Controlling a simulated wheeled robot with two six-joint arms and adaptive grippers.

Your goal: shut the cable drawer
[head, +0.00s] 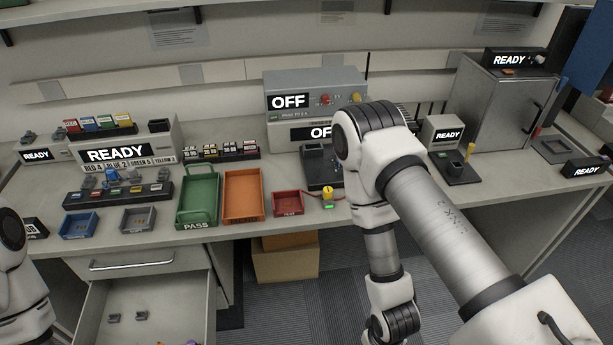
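An open drawer (204,322) extends from under the desk at the lower left, below a closed drawer front (122,264) with a metal handle. I take the open one to be the cable drawer; no label shows. Its front and handle are below the picture. Two small dark grey pieces (127,317) lie inside, and bits of coloured items show at the bottom edge. My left arm shows only at the left edge, left of the drawer, and its gripper is out of view. My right arm hangs down in front of the desk, right of the drawer, with its gripper below the picture.
The desk holds a green tray (198,216), an orange tray (244,212), a red tray (287,209) and a blue tray (78,233) near its front edge. A cardboard box (285,264) stands under the desk. Floor between drawer and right arm looks clear.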

